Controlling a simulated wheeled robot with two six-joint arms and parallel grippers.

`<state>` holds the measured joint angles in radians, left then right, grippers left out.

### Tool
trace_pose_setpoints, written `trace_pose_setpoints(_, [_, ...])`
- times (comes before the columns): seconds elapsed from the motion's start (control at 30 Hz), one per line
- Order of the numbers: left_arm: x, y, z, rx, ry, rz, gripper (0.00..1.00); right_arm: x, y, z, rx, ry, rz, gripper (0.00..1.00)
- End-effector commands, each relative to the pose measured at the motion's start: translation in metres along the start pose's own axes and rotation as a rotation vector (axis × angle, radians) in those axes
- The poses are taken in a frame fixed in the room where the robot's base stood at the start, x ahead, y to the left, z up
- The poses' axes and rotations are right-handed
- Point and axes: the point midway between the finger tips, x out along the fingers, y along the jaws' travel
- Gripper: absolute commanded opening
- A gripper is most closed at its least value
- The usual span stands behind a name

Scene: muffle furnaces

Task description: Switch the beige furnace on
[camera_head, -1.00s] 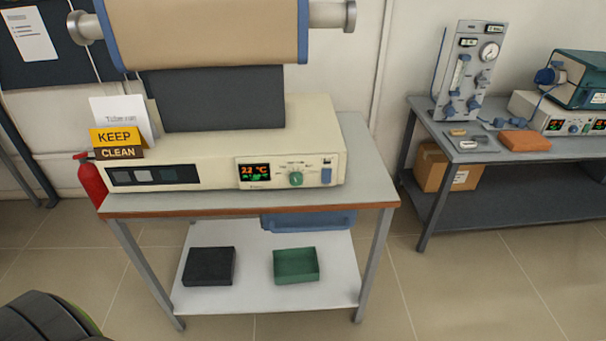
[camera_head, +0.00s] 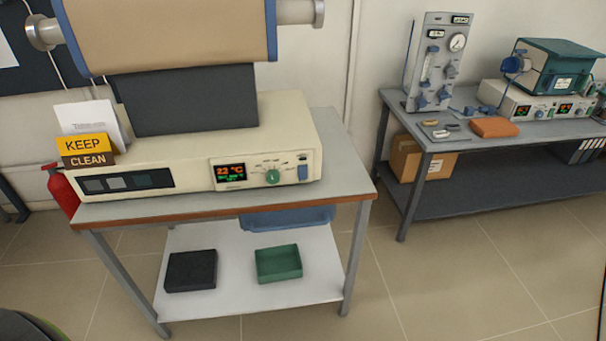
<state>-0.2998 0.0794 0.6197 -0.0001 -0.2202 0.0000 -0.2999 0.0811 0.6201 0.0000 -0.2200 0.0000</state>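The beige furnace (camera_head: 140,198) stands on a grey table at the left, with a large beige tube body (camera_head: 165,35) above its base. Its front panel has a lit display (camera_head: 230,173) that reads about 22 °C in orange with green text below. Right of the display are a green knob (camera_head: 272,177) and a blue switch (camera_head: 303,173). I cannot tell the switch's position at this size. Neither of my grippers shows, and nothing touches the panel.
The table (camera_head: 345,150) has a lower shelf with a black tray (camera_head: 190,271) and a green tray (camera_head: 278,264). A second bench (camera_head: 450,200) with instruments is at the right. The floor in front is clear.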

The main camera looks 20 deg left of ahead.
Motion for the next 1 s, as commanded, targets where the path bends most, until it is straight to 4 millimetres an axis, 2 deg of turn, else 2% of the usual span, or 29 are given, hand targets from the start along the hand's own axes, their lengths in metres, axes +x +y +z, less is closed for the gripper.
trace_pose_setpoints(0.03, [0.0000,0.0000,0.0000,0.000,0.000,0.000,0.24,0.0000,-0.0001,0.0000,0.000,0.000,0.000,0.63])
trace_pose_setpoints(0.2, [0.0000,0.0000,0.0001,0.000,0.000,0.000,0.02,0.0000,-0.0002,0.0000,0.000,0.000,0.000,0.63])
trace_pose_setpoints(0.23, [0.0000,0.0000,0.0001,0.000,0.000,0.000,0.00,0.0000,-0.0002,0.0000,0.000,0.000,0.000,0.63])
trace_pose_setpoints(1.0, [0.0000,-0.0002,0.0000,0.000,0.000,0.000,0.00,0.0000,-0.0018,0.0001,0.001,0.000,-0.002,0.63])
